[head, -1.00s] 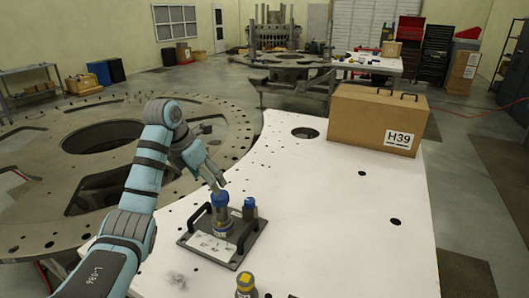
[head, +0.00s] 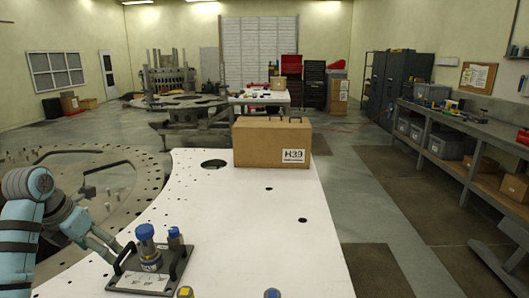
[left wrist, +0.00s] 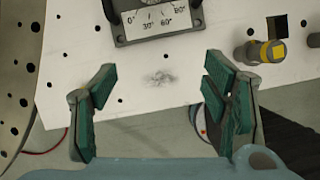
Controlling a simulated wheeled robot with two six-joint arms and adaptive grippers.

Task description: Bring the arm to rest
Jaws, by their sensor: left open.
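My left gripper (head: 112,250) comes in from the left in the head view, beside the left edge of a dark fixture plate (head: 178,268). In the left wrist view my left gripper (left wrist: 158,75) is open, with green pads apart and nothing between them. The fixture (left wrist: 120,36), with its angle scale, lies beyond the fingertips there. The fixture carries a blue-capped cylinder (head: 148,250), a smaller blue-capped piece (head: 176,241) and black handles. My right gripper is not in view.
The white plate (head: 250,220) bears a cardboard box marked H39 (head: 272,142) at its far end. A yellow-topped piece (head: 185,292) and a blue-topped piece (head: 272,293) stand at the near edge. A workbench (head: 460,145) lines the right. The plate's middle is clear.

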